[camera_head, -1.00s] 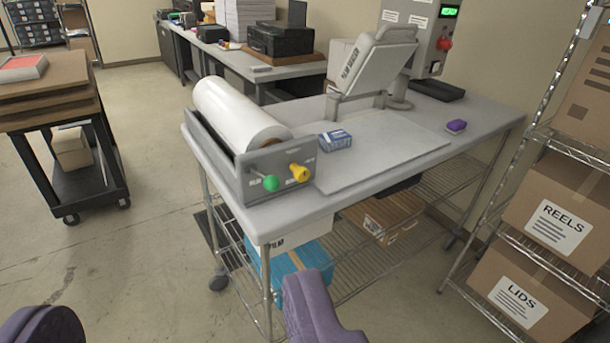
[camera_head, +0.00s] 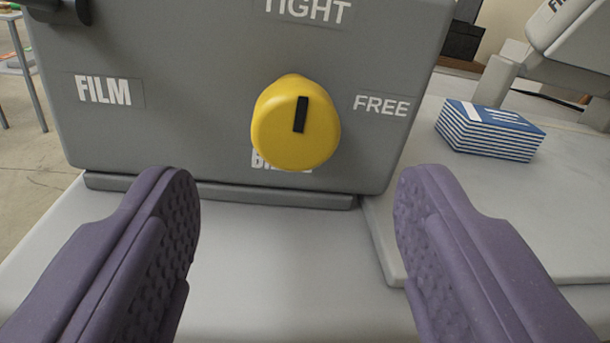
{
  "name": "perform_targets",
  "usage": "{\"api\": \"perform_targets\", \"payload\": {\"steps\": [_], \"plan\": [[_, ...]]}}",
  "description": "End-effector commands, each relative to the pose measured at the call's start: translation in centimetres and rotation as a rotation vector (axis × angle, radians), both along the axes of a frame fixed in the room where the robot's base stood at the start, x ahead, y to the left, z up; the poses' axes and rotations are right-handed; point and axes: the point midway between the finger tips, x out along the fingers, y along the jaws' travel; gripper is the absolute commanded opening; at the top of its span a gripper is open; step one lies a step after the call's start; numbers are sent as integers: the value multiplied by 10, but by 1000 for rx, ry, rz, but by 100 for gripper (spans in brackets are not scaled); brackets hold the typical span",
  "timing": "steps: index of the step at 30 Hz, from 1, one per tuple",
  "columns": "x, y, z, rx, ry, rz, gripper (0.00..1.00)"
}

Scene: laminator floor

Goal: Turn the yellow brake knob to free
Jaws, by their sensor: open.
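The yellow brake knob (camera_head: 287,135) sticks out from the grey end panel (camera_head: 190,60). Its black mark is near vertical and points up, toward the TIGHT label (camera_head: 308,11). The FREE label (camera_head: 381,105) is to the right of the knob. A label below the knob is mostly hidden by it. My gripper (camera_head: 298,195) has its two purple padded fingers wide apart, one to the lower left and one to the lower right of the knob. Nothing is between the fingers, and they do not touch the knob.
A FILM label (camera_head: 103,90) is on the panel's left, with part of a dark fitting (camera_head: 60,10) at the top left edge. A blue and white box (camera_head: 489,129) lies on the table right of the panel. The pale tabletop (camera_head: 290,255) below the knob is clear.

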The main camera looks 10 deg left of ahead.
Motion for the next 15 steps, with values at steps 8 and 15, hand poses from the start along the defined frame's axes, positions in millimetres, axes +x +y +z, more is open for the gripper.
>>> {"api": "perform_targets", "payload": {"steps": [8,15], "plan": [[31,10,-8,7,-5,13,65],[66,20,-7,7,-5,11,65]]}}
